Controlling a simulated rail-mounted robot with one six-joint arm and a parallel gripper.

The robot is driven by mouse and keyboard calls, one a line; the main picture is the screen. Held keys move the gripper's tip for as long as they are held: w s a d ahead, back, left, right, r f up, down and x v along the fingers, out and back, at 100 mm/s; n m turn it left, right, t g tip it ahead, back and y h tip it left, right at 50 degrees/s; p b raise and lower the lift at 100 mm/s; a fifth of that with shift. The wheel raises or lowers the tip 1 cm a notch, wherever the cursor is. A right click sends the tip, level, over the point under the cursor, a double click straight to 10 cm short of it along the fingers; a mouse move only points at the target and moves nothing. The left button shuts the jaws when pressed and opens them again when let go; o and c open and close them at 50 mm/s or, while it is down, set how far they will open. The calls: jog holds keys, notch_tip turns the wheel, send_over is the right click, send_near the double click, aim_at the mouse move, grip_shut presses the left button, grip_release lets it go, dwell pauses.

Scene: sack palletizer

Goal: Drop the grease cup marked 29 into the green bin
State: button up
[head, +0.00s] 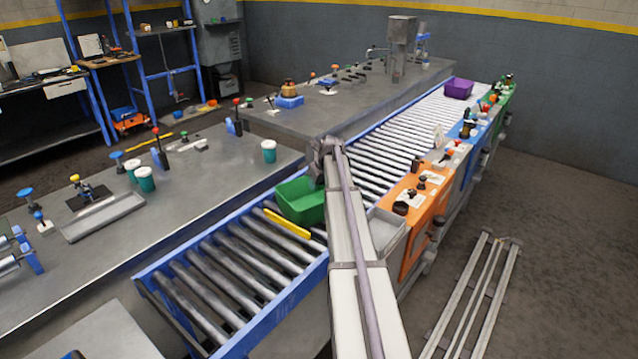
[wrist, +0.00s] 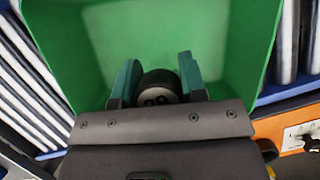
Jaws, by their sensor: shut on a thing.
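The dark round grease cup (wrist: 158,84) is between the two teal fingers of my gripper (wrist: 158,70) in the wrist view. My gripper is shut on it. A pale number on its face is partly hidden by my gripper's body and looks like 29. The green bin (wrist: 215,30) fills the wrist view behind the fingers, and the cup shows against its inside. In the head view the green bin (head: 298,203) sits on the roller conveyor, just left of my arm. My arm hides the gripper and cup there.
The roller conveyor (head: 215,262) has blue side rails. A yellow bar (head: 287,224) lies next to the bin, and a grey tray (head: 383,230) stands right of my arm. A purple bin (head: 459,88) is at the far end. Green-and-white cups (head: 269,152) stand on the left bench.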

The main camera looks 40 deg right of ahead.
jog(key=o, duration=1)
jog(key=shift+r, duration=0.2)
jog(key=p+v, duration=1)
jog(key=shift+s+r, duration=0.2)
